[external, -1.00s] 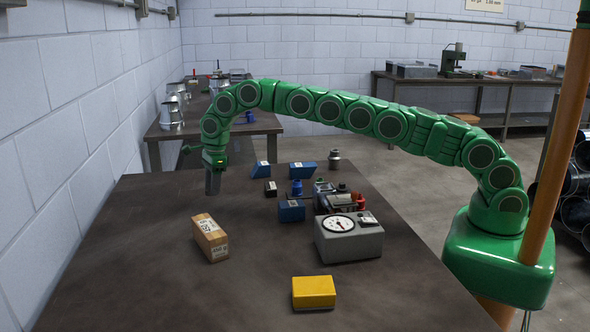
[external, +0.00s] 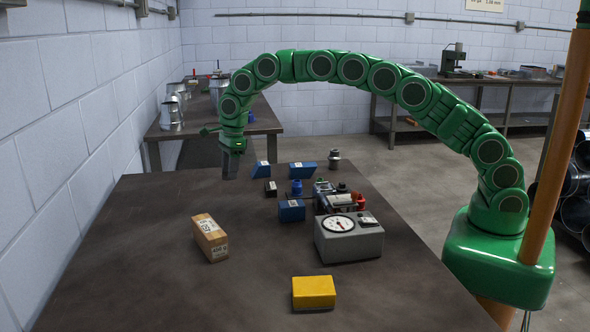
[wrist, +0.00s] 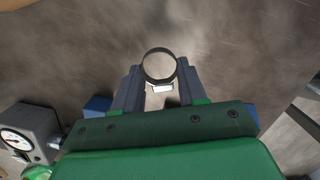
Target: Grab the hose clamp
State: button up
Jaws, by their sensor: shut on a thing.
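The hose clamp (wrist: 145,66) is a thin dark ring with a pale block (wrist: 162,88) on its near side, seen in the wrist view. My gripper (wrist: 160,75) is shut on it, with a finger on each side and the ring sticking out past the tips. In the external view my gripper (external: 230,172) points down over the far left part of the brown table (external: 140,260). The clamp cannot be made out there.
A cardboard box (external: 210,238) lies nearer on the table. A dial gauge box (external: 348,240), a yellow block (external: 313,292) and several blue blocks (external: 291,211) lie to the right. Another bench (external: 262,122) with metal parts stands behind. The front left of the table is clear.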

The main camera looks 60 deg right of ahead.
jog(key=s+d+r, duration=0.2)
jog(key=s+r, duration=0.1)
jog(key=s, duration=0.3)
jog(key=shift+s+d, duration=0.25)
